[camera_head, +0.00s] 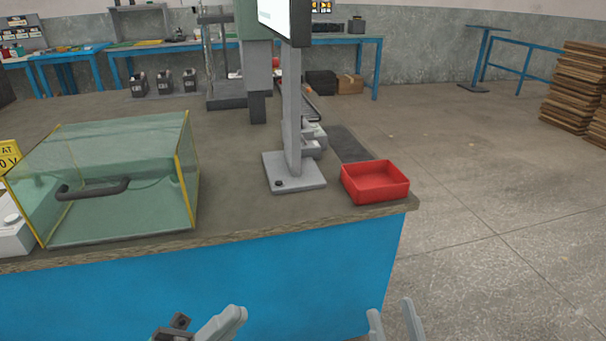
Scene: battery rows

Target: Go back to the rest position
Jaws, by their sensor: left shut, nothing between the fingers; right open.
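My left gripper (228,320) shows at the bottom edge, left of centre, in front of the blue bench side. Its fingers are shut with nothing between them. My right gripper (392,320) is at the bottom edge, right of centre. Its two grey fingers are apart and empty. Both grippers are low in the picture and clear of the things on the bench, and the rest of both arms is out of view.
The bench (225,212) with a blue front stands ahead. It bears a glass cover (120,215) with a dark handle, a grey monitor stand (294,182) and a red tray (375,192) near its right corner. Open floor (490,220) lies right; stacked boards (575,90) stand far right.

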